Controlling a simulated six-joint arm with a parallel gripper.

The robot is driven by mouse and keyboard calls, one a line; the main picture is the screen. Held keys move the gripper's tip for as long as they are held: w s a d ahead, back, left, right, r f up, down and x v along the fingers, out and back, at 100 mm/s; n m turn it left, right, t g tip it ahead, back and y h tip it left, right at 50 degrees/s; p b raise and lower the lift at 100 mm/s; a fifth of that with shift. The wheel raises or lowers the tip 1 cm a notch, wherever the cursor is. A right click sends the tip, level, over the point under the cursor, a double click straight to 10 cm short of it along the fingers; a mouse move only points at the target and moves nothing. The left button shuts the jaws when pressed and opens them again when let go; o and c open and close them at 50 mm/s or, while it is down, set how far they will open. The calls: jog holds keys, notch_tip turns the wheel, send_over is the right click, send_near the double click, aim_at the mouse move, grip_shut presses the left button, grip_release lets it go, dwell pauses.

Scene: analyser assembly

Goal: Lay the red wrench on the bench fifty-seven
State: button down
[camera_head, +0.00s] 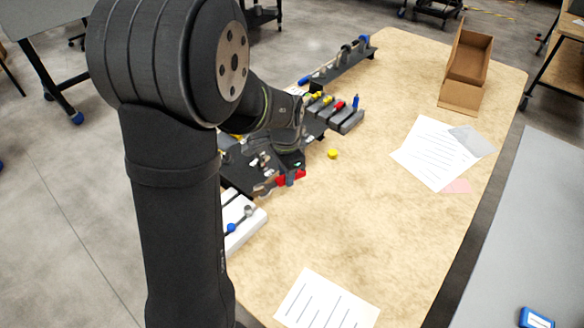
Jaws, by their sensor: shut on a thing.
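My gripper (291,176) is low over the left side of the wood-topped bench (340,215), pointing down beside a dark board of parts. It is shut on a red piece (281,181), which I take to be the red wrench; red shows on both sides of the fingers. The piece is small in view, and its full shape is partly hidden by the gripper. I cannot tell whether it touches the surface below. My arm covers part of the bench's left edge.
A dark parts board (245,172) and a grey holder with coloured handles (345,121) crowd the left side. A yellow piece (333,154) lies nearby. Papers (435,150) and an open cardboard box (468,55) are at the right and back. The bench's middle is clear.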

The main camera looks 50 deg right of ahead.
jog(key=f+n, duration=0.1)
jog(key=n, duration=0.1)
jog(key=w+a+n, duration=0.1)
jog(key=n, duration=0.1)
jog(key=f+n, duration=0.1)
jog(key=n, duration=0.2)
jog(key=shift+w+a+f, duration=0.15)
jog(key=shift+a+f, duration=0.05)
jog(key=shift+f, duration=0.1)
jog(key=shift+w+a+f+n, duration=0.2)
jog(key=shift+f+n, duration=0.8)
jog(key=shift+f, duration=0.35)
jog(key=shift+w+a+f+n, duration=0.2)
jog(key=shift+f+n, duration=0.8)
jog(key=shift+f, duration=0.4)
jog(key=shift+w+a+f+n, duration=0.1)
jog(key=shift+a+f+n, duration=0.1)
jog(key=shift+f+n, duration=1)
jog(key=shift+f, duration=0.6)
jog(key=c, duration=1.1)
grip_release()
jog(key=shift+c, duration=0.2)
jog(key=shift+r, duration=0.1)
notch_tip(320, 180, up, 17)
send_over(280, 181)
jog(key=w, duration=0.2)
jog(key=shift+a+r, duration=0.1)
jog(key=shift+r, duration=0.05)
